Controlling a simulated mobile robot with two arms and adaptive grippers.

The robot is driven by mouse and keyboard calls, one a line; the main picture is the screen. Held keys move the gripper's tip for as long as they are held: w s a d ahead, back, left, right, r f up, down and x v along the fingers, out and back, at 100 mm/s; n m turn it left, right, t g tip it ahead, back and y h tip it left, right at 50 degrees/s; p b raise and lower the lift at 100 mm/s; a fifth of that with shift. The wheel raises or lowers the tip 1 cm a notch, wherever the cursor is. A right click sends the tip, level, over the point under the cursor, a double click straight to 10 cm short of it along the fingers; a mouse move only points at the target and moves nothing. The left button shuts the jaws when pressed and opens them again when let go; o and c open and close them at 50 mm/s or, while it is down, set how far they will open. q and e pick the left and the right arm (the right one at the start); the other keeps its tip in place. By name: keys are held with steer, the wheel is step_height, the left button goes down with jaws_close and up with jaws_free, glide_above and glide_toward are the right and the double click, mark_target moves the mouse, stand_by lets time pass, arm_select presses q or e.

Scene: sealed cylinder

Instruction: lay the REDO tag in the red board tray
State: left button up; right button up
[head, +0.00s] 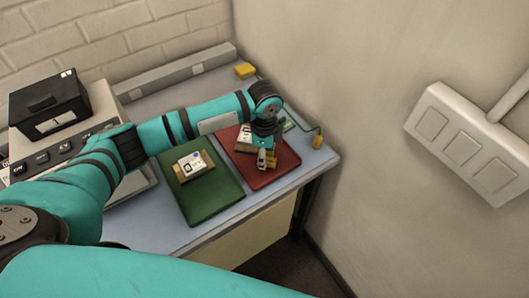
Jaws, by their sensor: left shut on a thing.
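The red board tray (281,173) lies flat on the table, right of the green tray. My left gripper (266,157) points down over the red tray and is shut on a small white tag (262,158). Its lettering is too small to read, so I cannot confirm it is the REDO tag. I cannot tell whether it touches the tray. A pale board or block (243,139) lies on the red tray behind the gripper, partly hidden by my arm. My right gripper is out of view.
The green tray (212,205) holds a tan block with a white label (193,163). A grey device with a black box (48,105) stands at the left. A yellow item (245,71) is at the back and a green cable with a yellow end (317,141) at the right. A wall closes the right side.

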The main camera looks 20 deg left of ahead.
arm_select(q)
steer(key=shift+f, duration=0.2)
steer(key=shift+f, duration=0.2)
steer(key=o, duration=0.8)
steer(key=shift+r, duration=0.1)
steer(key=shift+o, duration=0.2)
step_height(320, 180, up, 12)
steer(key=b, duration=0.2)
steer(key=shift+r+b, duration=0.15)
steer(key=shift+b, duration=0.25)
